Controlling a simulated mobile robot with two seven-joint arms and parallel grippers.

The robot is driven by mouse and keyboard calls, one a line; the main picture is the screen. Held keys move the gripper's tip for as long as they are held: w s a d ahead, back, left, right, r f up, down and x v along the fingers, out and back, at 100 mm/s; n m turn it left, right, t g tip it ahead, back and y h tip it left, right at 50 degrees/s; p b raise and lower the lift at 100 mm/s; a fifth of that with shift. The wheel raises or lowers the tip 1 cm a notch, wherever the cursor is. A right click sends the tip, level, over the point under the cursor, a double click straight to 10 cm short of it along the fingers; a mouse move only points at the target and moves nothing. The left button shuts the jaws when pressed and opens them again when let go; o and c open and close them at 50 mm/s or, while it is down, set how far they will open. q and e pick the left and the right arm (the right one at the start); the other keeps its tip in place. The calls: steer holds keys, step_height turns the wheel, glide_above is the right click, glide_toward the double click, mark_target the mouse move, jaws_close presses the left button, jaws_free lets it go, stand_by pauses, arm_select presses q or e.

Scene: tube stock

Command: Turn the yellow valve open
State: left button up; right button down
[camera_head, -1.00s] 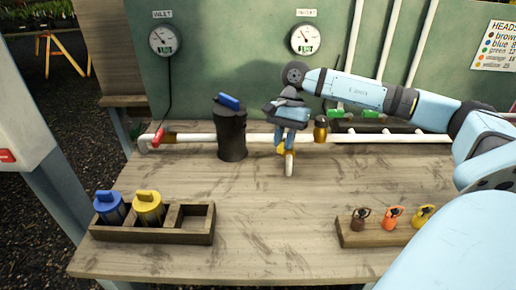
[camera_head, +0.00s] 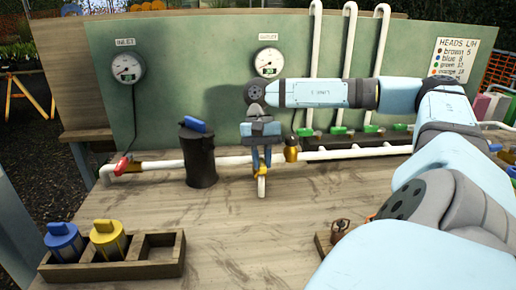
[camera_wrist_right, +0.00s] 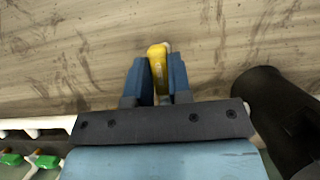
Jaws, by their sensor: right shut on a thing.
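The yellow valve's handle (camera_wrist_right: 157,66) shows in the right wrist view between the two blue fingers of my right gripper (camera_wrist_right: 160,80). The fingers are shut on it. In the head view my right gripper (camera_head: 261,158) points down at the pipe over the bench, and only a bit of yellow shows at its fingertips. A short white pipe end (camera_head: 262,187) sticks out just below. The gripper hides most of the valve body, so I cannot tell the handle's exact angle. My left gripper is not in view.
A black canister (camera_head: 199,158) with a blue handle stands left of my gripper. A brass fitting (camera_head: 291,150) is close on the right. A wooden rack (camera_head: 160,260) holds a blue and a yellow cartridge at the front left. A red-handled valve (camera_head: 122,166) is at the far left.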

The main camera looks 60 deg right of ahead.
steer(key=c, duration=1)
jaws_free()
steer(key=shift+c, duration=0.2)
steer(key=p+v, duration=0.4)
steer(key=v, duration=1)
steer(key=shift+s+a, duration=0.1)
